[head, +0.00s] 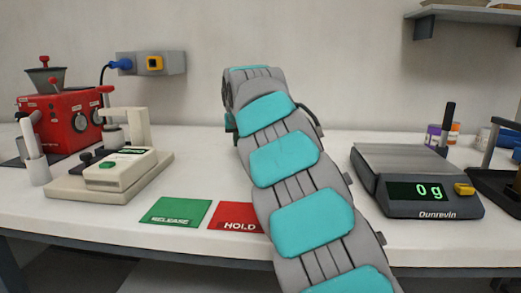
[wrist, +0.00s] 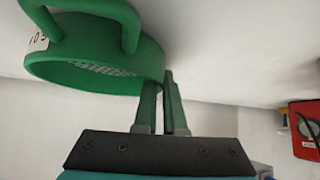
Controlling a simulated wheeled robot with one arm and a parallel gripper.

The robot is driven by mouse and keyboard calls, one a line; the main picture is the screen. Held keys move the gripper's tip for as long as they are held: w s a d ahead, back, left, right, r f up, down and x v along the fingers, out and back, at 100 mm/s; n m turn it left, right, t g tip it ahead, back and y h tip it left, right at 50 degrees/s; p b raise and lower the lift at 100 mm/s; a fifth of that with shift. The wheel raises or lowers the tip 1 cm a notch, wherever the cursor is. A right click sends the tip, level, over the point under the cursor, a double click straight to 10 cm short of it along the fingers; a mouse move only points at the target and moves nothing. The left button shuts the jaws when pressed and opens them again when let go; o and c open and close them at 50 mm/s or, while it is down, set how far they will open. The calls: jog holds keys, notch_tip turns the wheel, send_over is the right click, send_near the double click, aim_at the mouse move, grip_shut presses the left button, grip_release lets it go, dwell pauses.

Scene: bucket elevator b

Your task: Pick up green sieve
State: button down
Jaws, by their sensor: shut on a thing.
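The green sieve (wrist: 95,65) fills the upper left of the wrist view, with a thick looped handle, a pale mesh and a white label marked with figures. My gripper (wrist: 161,82) has its two narrow fingers close together at the sieve's right edge, shut on its rim. The exact contact is hard to see between the fingers. In the head view my arm hides the gripper and most or all of the sieve. A sliver of dark green shows left of my arm there, but I cannot tell what it is.
A red machine (head: 65,118) and a cream device (head: 118,172) stand at left. Green RELEASE (head: 175,211) and red HOLD (head: 236,216) pads lie on the white bench (head: 110,225). A scale (head: 415,180) reading 0 g stands at right, near small jars (head: 433,134).

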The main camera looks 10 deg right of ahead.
jog(key=shift+r, duration=0.2)
dwell(0.5)
jog(key=shift+r, duration=1.55)
jog(key=shift+s+d+b, duration=0.3)
jog(key=shift+s, duration=0.25)
jog(key=shift+s+d+b, duration=0.3)
jog(key=shift+s, duration=0.25)
jog(key=s+d+b, duration=0.1)
jog(key=s+d, duration=0.1)
jog(key=s, duration=0.2)
jog(key=s+d+r, duration=0.1)
jog(key=s+d, duration=0.1)
jog(key=s, duration=0.2)
jog(key=s+d+b, duration=0.1)
jog(key=s+d, duration=0.1)
jog(key=s, duration=0.2)
jog(key=shift+r+b, duration=0.25)
jog(key=shift+b, duration=0.05)
